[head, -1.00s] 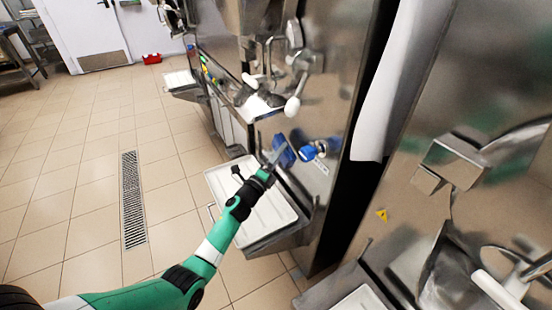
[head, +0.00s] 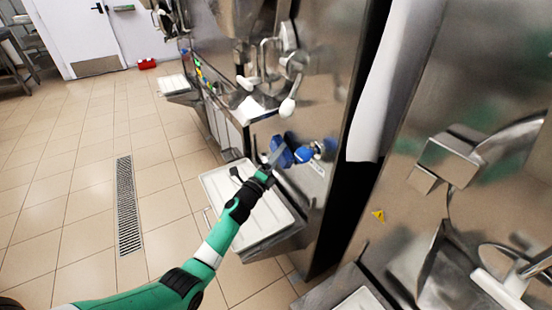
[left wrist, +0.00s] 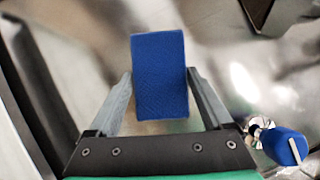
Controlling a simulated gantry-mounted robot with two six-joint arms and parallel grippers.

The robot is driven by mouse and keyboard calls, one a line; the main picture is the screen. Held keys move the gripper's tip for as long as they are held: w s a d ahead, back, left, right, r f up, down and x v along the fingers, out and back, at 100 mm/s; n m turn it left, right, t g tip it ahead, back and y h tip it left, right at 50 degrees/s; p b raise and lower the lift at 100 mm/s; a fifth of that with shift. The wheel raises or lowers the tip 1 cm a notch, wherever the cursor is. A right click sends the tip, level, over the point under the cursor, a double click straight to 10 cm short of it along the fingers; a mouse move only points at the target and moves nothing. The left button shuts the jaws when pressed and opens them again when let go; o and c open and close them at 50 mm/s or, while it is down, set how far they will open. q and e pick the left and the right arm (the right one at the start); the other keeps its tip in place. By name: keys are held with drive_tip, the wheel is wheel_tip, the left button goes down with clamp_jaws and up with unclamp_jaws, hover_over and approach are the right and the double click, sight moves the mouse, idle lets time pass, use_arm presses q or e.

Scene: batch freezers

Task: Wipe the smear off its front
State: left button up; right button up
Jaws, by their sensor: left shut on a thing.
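A blue block-shaped pad (head: 281,152) is held at the steel front of the middle freezer (head: 335,95). My left gripper (head: 269,168) is shut on the pad, above the white tray. In the left wrist view the pad (left wrist: 160,80) sits upright between the two fingers of the gripper (left wrist: 162,98), with blurred steel behind it. The pad looks close to the panel; I cannot tell whether it touches. I cannot make out a clear smear among the reflections. My right gripper is not in view.
A blue knob (head: 304,153) sits just right of the pad; it also shows in the left wrist view (left wrist: 285,147). A white tray (head: 265,215) juts out below. White-tipped handles (head: 288,107) hang above. Open tiled floor lies left, with a drain grate (head: 128,205).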

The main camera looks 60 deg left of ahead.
sight(286, 163)
use_arm(q)
drive_tip(key=shift+w+b, duration=0.3)
drive_tip(key=shift+w, duration=0.15)
drive_tip(key=shift+d, duration=2.05)
drive_tip(key=shift+w, duration=0.1)
drive_tip(key=shift+a, duration=0.1)
drive_tip(key=shift+a, duration=2)
